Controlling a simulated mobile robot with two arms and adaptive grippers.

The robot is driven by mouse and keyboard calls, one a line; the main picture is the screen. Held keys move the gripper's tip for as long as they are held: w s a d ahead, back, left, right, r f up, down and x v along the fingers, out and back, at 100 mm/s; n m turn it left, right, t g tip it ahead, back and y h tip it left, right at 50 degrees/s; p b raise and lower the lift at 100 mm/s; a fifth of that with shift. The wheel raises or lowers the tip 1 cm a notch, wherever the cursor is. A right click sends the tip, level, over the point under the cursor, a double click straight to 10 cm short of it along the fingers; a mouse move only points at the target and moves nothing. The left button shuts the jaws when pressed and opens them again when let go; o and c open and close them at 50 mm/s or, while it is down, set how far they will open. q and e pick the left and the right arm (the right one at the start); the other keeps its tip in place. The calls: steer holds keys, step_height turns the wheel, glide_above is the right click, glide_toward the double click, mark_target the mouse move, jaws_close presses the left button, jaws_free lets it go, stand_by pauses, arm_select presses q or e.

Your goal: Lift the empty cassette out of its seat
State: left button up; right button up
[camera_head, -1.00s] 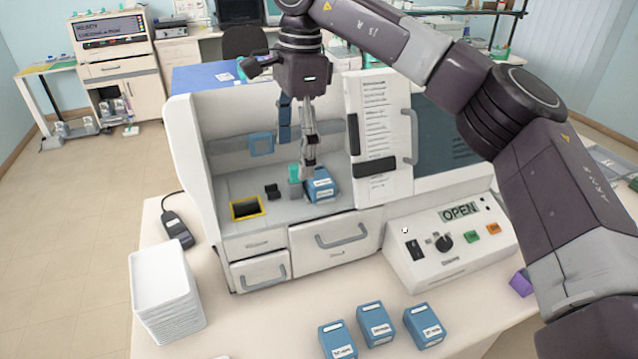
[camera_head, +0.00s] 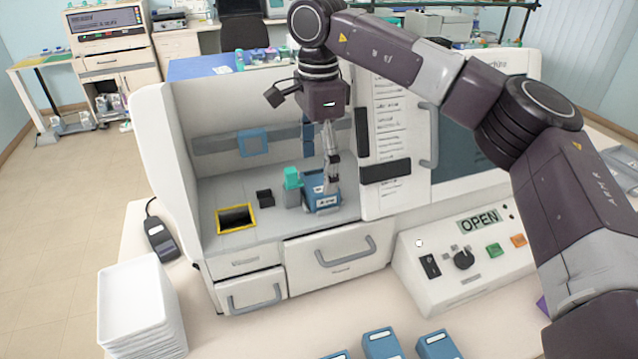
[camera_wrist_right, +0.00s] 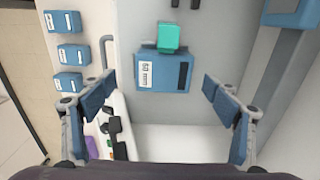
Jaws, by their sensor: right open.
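A blue cassette (camera_head: 318,205) sits on the floor of the open machine bay, beside a grey post with a teal top (camera_head: 292,178). In the right wrist view the cassette (camera_wrist_right: 160,76) shows a white label and a dark slot, with the teal piece (camera_wrist_right: 168,38) against its upper edge. My right gripper (camera_head: 332,185) points down over the cassette's right part and hides some of it. In the wrist view the fingers of this gripper (camera_wrist_right: 160,95) are spread wide and empty, either side of the cassette. My left gripper is not in view.
A yellow-framed opening (camera_head: 237,219) and a small black block (camera_head: 265,198) lie left of the cassette. The white door panel (camera_head: 385,130) stands close to the right. Several blue cassettes (camera_head: 381,345) and white stacked trays (camera_head: 140,310) are on the front table.

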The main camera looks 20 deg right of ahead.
mark_target(319, 180)
steer(key=shift+w+d+f, duration=0.15)
steer(key=shift+f, duration=0.5)
steer(key=shift+w+d+f, duration=0.1)
steer(key=shift+w+f, duration=0.05)
steer(key=shift+f, duration=0.45)
steer(key=shift+w+f, duration=0.1)
steer(key=shift+f, duration=0.2)
steer(key=shift+s+a+r, duration=0.1)
steer(key=shift+s+r, duration=0.05)
steer(key=shift+s, duration=0.05)
steer(key=shift+c, duration=2)
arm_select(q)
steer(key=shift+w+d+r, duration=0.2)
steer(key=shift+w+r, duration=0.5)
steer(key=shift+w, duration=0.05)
arm_select(e)
steer(key=shift+w, duration=0.1)
steer(key=c, duration=1)
